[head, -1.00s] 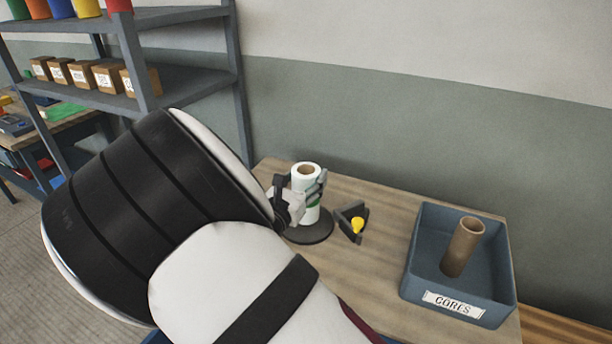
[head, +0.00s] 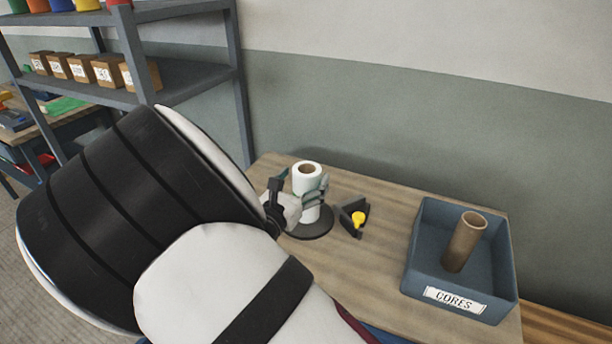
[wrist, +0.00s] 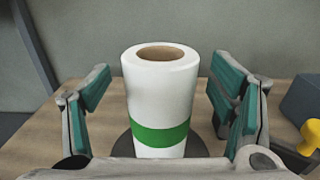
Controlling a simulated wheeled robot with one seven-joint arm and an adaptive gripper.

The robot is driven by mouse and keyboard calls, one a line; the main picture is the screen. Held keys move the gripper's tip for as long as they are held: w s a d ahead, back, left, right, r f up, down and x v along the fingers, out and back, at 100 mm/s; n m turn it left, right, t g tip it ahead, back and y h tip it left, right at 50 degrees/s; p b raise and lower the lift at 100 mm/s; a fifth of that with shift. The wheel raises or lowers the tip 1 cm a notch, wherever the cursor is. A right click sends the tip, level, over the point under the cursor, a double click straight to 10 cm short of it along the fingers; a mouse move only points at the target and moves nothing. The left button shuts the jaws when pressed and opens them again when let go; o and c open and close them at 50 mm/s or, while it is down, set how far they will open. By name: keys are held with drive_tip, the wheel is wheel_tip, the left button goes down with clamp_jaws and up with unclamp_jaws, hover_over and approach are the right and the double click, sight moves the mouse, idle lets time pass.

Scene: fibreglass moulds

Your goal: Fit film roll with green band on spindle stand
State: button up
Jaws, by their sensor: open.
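The white film roll (wrist: 160,95) with a green band (wrist: 160,135) stands upright over the dark round base of the spindle stand (head: 318,229). Its brown core opening faces up, and no spindle tip shows above it. The roll also shows in the head view (head: 307,180). My gripper (wrist: 160,88) is open around the roll, with a finger on each side and a visible gap at both sides. The spindle post is hidden inside or behind the roll. In the head view my gripper (head: 300,196) partly covers the roll and its band.
A small dark bracket with a yellow knob (head: 358,219) sits just right of the stand. A blue bin labelled CORES (head: 425,250) holds a brown core (head: 465,242) at the table's right. A grey shelf (head: 190,80) stands at the left. Bare tabletop (head: 375,280) lies in front.

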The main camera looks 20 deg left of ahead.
drive_tip(key=s+a, duration=0.1)
drive_tip(key=s, duration=0.9)
drive_tip(key=shift+a, duration=0.15)
drive_tip(key=shift+r, duration=0.1)
